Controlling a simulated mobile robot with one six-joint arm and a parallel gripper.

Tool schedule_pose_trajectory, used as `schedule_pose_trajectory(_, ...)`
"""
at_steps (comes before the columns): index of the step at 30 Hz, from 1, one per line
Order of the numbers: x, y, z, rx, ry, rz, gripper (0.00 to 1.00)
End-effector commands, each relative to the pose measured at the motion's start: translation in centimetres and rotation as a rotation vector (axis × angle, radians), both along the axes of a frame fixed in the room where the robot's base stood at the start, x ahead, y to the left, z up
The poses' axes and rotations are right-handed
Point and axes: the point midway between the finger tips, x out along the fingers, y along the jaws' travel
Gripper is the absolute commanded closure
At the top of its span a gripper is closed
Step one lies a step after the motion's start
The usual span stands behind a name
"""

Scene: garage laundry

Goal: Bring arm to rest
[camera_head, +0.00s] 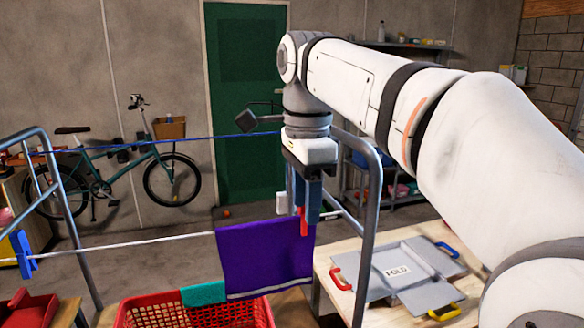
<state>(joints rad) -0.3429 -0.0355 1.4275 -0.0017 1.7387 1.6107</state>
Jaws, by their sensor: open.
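My gripper (307,205) points down at the end of my white arm, which reaches in from the right. The jaws are open, though the gap is hard to see from this side. A red clothespin (303,224) shows by the fingertips at the cloth's upper edge; I cannot tell whether the fingers touch it. The purple cloth hangs over the white line (130,243).
A blue clothespin (23,254) sits on the line at left. A red basket (150,315) with a teal cloth (203,294) stands below. Metal frames (371,215) rise on both sides. A grey folding board (375,290) lies on a wooden table (345,247) at right. A bicycle (110,180) stands behind.

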Motion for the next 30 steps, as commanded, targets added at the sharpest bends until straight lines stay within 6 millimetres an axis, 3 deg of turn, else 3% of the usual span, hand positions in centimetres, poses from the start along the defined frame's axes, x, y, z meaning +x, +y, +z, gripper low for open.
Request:
schedule_pose_trajectory(11, -1.2, -2.8, -3.5, 0.006, -0.049, 0.216, 0.56)
schedule_pose_trajectory(17, -2.6, -4.9, -6.7, -0.003, -0.092, 0.396, 0.56)
schedule_pose_trajectory(20, -3.7, -6.4, -9.1, -0.016, -0.122, 0.519, 0.56)
schedule_pose_trajectory(30, -10.2, -11.7, -20.6, -0.144, -0.234, 1.082, 0.56)
